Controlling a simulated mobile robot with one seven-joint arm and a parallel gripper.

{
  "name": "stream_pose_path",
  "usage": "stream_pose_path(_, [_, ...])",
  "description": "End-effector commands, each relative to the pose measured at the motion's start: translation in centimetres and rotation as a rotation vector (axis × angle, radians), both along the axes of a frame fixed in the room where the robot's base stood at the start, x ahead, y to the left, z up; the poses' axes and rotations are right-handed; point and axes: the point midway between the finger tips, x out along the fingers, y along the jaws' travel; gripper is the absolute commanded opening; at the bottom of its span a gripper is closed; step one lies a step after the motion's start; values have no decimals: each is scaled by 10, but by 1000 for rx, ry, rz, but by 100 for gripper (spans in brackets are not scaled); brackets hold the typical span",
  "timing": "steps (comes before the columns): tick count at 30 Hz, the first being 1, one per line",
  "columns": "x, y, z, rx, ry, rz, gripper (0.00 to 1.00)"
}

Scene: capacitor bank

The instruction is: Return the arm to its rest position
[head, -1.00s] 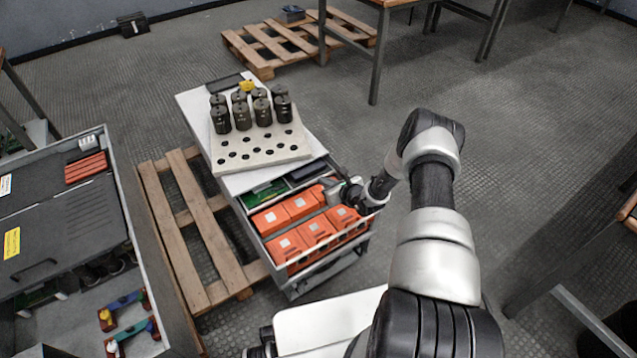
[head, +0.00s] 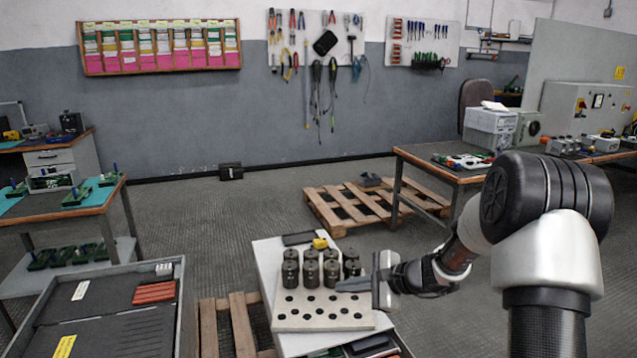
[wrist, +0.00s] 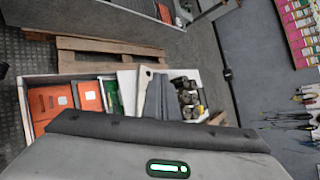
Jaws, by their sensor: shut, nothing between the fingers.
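My gripper (head: 352,286) is shut and empty. In the head view it is raised over the right side of the white cart top (head: 262,262), its fingers pointing left. Behind the fingers in that view are several dark cylindrical capacitors (head: 311,272) standing in the perforated board (head: 300,318). Empty holes show along the board's front. In the wrist view the grey fingers (wrist: 155,98) are together, with the capacitors (wrist: 188,97) just beyond them.
Orange boxes (wrist: 48,103) lie in the cart's open drawer in the wrist view. A grey cabinet (head: 110,325) stands left of the cart. Pallets (head: 235,325) lie on the floor between them and behind (head: 360,205). A workbench (head: 430,160) is at the right.

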Motion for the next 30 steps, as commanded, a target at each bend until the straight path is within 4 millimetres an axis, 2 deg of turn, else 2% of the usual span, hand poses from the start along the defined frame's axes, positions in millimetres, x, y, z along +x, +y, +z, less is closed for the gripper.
stream_pose_path(1, [-19, 11, 30, -74, -45, 88, 0])
stream_pose_path(3, [-49, 21, 59, -176, -92, 203, 0])
stream_pose_path(7, [-109, 31, 104, -373, -177, 401, 0])
stream_pose_path(12, [-190, 23, 145, -643, -277, 622, 0])
stream_pose_path(15, [-235, 9, 160, -806, -327, 732, 0])
stream_pose_path(18, [-270, -7, 170, -950, -366, 812, 0])
stream_pose_path(24, [-316, -36, 180, -1161, -415, 909, 0])
stream_pose_path(30, [-347, -61, 185, -1327, -448, 963, 0])
